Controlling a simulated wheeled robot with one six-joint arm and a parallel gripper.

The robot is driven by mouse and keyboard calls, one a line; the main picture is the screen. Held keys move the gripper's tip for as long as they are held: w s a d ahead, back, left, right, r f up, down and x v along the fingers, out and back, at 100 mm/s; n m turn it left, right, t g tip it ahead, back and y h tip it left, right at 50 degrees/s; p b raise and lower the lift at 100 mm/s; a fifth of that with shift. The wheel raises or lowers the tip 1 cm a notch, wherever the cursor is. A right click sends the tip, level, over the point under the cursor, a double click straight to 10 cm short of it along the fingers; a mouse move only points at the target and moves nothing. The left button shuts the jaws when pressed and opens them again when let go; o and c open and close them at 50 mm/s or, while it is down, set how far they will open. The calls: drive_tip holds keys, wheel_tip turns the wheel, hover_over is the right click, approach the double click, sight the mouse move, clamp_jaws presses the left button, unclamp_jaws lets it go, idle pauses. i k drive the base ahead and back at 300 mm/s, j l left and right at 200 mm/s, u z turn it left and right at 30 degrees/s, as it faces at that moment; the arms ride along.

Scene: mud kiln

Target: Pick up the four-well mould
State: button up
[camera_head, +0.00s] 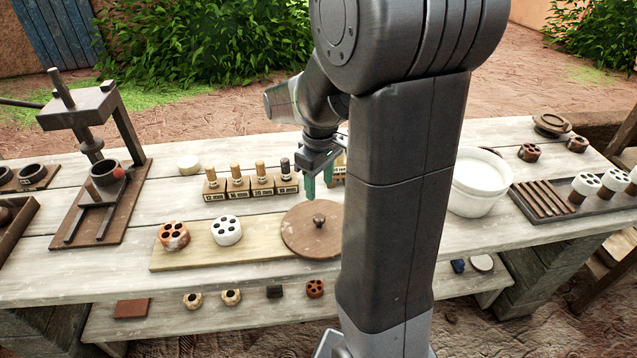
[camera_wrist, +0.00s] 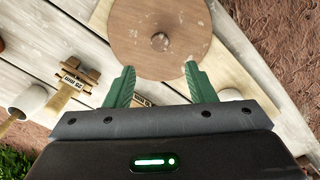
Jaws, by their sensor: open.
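Two round moulds with dark wells stand on the pale board (camera_head: 200,258): a reddish-brown one (camera_head: 173,236) and a white one (camera_head: 227,230). I cannot count their wells surely enough to tell which is the four-well mould. Another small reddish piece with holes (camera_head: 315,288) lies on the lower shelf. My gripper (camera_head: 319,187) is open and empty, with green fingers pointing down above the table, near the round wooden lid (camera_head: 312,238). In the wrist view the open fingers (camera_wrist: 160,72) show in front of this lid (camera_wrist: 160,28); no mould shows there.
Several wooden-handled stamps in labelled blocks (camera_head: 237,185) stand behind the board. A press (camera_head: 105,195) stands at left. A white bucket (camera_head: 478,185) and a dark tray (camera_head: 545,205) with white-topped moulds are at right. My arm hides part of the table's middle.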

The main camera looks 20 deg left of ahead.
sight(174, 236)
drive_tip(key=u, duration=2.35)
